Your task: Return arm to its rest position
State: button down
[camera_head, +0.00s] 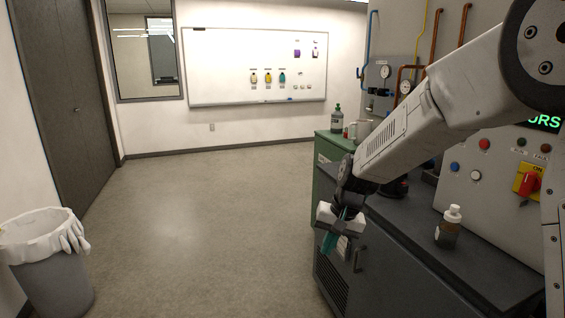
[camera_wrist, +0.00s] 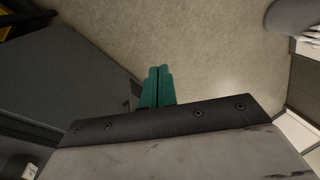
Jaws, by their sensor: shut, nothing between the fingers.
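My gripper (camera_head: 331,240) hangs at the end of my arm, in front of the left edge of the dark counter in the head view. Its teal fingers point down over the floor side. In the wrist view the teal fingers (camera_wrist: 157,86) lie side by side, closed together, with nothing between them. The pale floor shows beyond the fingertips, and the dark cabinet is to their left. My arm covers part of the counter and the panel behind it.
A small white-capped bottle (camera_head: 449,227) stands on the dark counter (camera_head: 455,268). A control panel (camera_head: 478,190) with buttons rises behind it. A green cabinet (camera_head: 327,165) is farther back. A lined bin (camera_head: 50,285) stands at lower left. The floor (camera_head: 205,225) between is clear.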

jog(key=s+d+r+h, duration=0.1)
jog(key=s+d+r, duration=0.3)
jog(key=s, duration=0.7)
jog(key=s+d+r+n+h, duration=0.1)
jog(key=s+d+r, duration=0.3)
jog(key=s, duration=0.7)
jog(key=s+d+r, duration=0.4)
jog(key=s+d, duration=0.3)
jog(key=s, duration=0.4)
jog(key=shift+r+n+h, duration=0.2)
jog(key=shift+n+h, duration=0.1)
jog(key=shift+h, duration=0.1)
